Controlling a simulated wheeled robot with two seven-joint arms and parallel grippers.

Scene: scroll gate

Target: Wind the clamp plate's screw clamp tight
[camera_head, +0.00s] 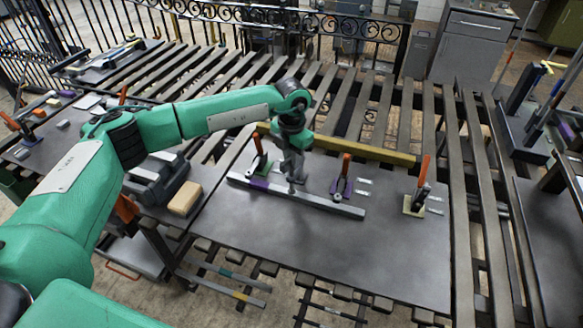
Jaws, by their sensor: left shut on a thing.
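The clamp plate (330,245) is a broad dark grey sheet on the slatted bench. A pale metal bar (325,205) lies across its far part. My left gripper (291,177) points down at the bar from above. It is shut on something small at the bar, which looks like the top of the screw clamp. The fingers hide most of the screw clamp, so I cannot tell how tight it is. My right gripper is out of view.
Orange-handled toggle clamps stand on the plate: one on green (260,163) left of my gripper, one on purple (341,188) just right, one on yellow (415,203) further right. A tan block (185,198) lies left of the plate. The plate's front is clear.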

